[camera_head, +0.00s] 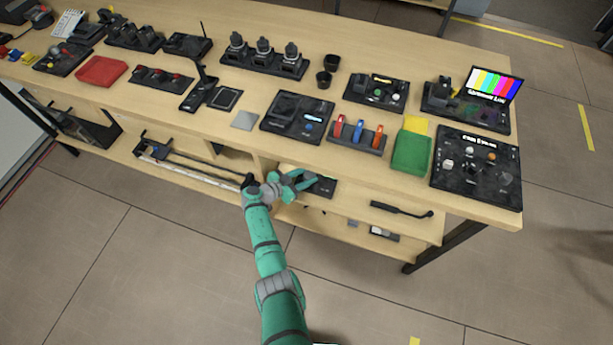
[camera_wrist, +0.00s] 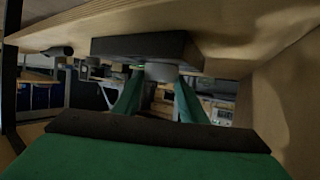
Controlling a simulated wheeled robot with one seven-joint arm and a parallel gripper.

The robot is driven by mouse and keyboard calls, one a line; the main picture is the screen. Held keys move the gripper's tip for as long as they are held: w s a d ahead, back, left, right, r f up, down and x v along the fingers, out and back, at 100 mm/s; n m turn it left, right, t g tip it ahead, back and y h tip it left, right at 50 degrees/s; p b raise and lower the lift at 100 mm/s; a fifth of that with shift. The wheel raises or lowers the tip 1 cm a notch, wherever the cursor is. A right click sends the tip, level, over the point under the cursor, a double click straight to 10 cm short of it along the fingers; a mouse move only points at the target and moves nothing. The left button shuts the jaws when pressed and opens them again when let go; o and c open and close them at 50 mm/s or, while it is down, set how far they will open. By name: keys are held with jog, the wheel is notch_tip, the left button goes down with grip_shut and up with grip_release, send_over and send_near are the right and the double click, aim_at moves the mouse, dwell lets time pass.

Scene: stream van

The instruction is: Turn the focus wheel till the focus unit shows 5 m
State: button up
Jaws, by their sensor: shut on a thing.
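The focus unit (camera_head: 325,188) is a small dark box at the lower shelf below the table's front edge. A small green mark shows on it, too small to read. My gripper (camera_head: 307,181) is at its left side. In the wrist view the dark body of the unit (camera_wrist: 140,46) lies across the top, against pale wood. A round grey focus wheel (camera_wrist: 160,72) sticks out from it. My two green fingers (camera_wrist: 158,82) are on either side of the wheel, shut on it. The reading in metres cannot be made out in either view.
A black handle-like tool (camera_head: 401,210) lies on the lower shelf to the right. Wooden panels close in around my gripper. The floor in front is clear.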

jog(key=shift+d+f, duration=0.1)
jog(key=shift+f, duration=0.05)
jog(key=o, duration=1.1)
jog(key=shift+c, duration=0.2)
jog(key=v, duration=1.1)
jog(key=shift+w, duration=0.15)
